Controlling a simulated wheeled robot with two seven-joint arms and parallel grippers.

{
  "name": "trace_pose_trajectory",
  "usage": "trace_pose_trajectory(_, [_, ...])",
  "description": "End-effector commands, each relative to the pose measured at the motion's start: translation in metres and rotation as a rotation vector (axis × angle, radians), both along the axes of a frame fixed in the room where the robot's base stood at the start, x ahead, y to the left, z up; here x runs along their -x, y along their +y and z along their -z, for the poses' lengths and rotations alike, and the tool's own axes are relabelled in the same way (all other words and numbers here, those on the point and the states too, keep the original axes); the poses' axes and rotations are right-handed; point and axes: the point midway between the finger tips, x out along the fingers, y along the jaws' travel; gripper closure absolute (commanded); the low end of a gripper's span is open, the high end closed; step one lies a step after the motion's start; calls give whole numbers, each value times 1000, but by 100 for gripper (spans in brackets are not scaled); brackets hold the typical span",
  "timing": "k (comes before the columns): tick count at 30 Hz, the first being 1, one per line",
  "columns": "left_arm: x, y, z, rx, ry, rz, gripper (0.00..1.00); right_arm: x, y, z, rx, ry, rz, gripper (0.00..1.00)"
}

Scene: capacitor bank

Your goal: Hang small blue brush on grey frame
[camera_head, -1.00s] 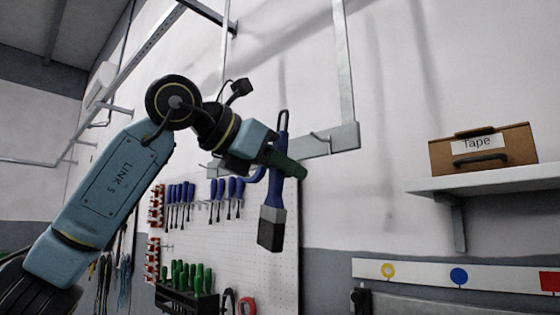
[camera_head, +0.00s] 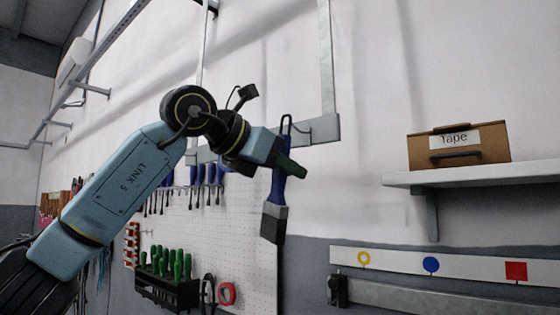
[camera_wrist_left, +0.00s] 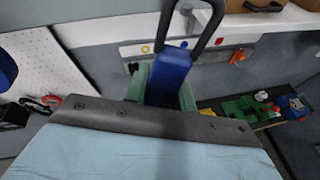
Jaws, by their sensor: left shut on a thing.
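The small blue brush (camera_head: 275,205) hangs bristles down with a dark wire loop at the top of its handle. My left gripper (camera_head: 284,162) is shut on its blue handle. In the left wrist view the handle (camera_wrist_left: 168,75) stands between the green fingers (camera_wrist_left: 163,86). The grey frame (camera_head: 322,130) hangs on the white wall, with a flat lower bar and upright strips. The brush's loop shows in front of the bar near its right part. The hook there is mostly hidden, and I cannot tell whether the loop touches it. My right gripper is not in view.
A white shelf (camera_head: 480,174) with a cardboard Tape box (camera_head: 458,147) is at the right. A white pegboard (camera_head: 235,235) with screwdrivers is below and left. A strip with coloured shapes (camera_head: 470,266) runs along the lower right. The wall between frame and shelf is clear.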

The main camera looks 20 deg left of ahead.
Motion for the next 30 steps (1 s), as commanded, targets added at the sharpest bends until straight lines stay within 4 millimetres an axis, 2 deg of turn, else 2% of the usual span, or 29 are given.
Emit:
trace_pose_trajectory(14, [-27,-10,1,0,0,0,100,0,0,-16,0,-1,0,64])
trace_pose_trajectory(18, [-33,-12,7,0,0,1,100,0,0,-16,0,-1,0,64])
trace_pose_trajectory(30, [-39,-14,13,-1,0,1,100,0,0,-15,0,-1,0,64])
